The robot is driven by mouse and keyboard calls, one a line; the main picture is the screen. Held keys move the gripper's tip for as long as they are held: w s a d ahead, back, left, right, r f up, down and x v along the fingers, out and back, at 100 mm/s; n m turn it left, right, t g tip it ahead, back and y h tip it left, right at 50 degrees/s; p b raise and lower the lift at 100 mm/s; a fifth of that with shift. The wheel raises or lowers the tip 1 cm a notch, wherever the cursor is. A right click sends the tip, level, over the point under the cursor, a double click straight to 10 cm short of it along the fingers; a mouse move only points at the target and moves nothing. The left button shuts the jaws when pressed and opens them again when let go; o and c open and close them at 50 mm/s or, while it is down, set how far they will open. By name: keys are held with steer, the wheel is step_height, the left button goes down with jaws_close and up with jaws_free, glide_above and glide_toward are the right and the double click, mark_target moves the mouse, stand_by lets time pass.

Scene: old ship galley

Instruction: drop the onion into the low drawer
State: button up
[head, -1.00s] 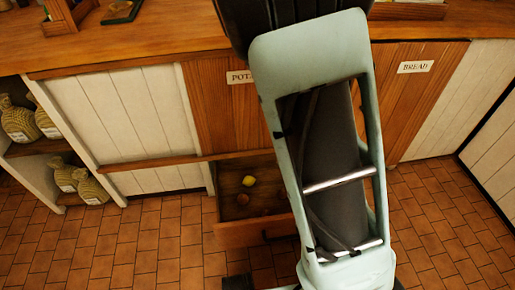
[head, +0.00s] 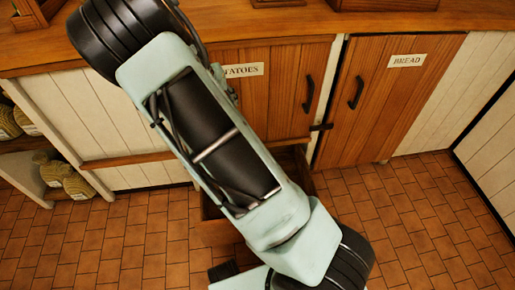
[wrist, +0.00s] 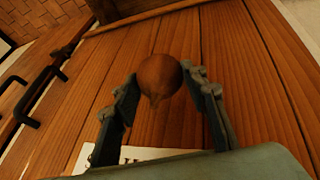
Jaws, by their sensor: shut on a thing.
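The onion (wrist: 158,76) is brown and round, with a pointed tip. In the wrist view it sits between the two fingertips of my gripper (wrist: 160,88), which is shut on it. Behind it is a wooden cabinet door with a white label. The low drawer (head: 212,234) is pulled out under the potatoes door in the head view. My arm crosses in front of it and covers most of its inside. My gripper and the onion do not show in the head view.
The potatoes door (head: 285,90) and bread door (head: 385,100) are closed, with black handles standing out. The wooden counter (head: 410,22) runs above them. Sacks (head: 65,175) fill shelves at the left. The tiled floor (head: 420,220) at right is clear.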

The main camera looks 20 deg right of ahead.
steer(key=s+d+f+m+b, duration=0.1)
steer(key=s+d+f+m, duration=0.1)
steer(key=f, duration=1.1)
steer(key=s+d+f+m+g+h+b, duration=0.1)
steer(key=s+d+f, duration=0.3)
steer(key=f, duration=1)
steer(key=d, duration=0.3)
steer(key=shift+s+d+f+m+g+b, duration=0.2)
steer(key=shift+s+m+g+b, duration=0.1)
steer(key=shift+m+b, duration=0.1)
steer(key=o, duration=1.3)
steer(key=v, duration=1.2)
steer(key=shift+r, duration=0.1)
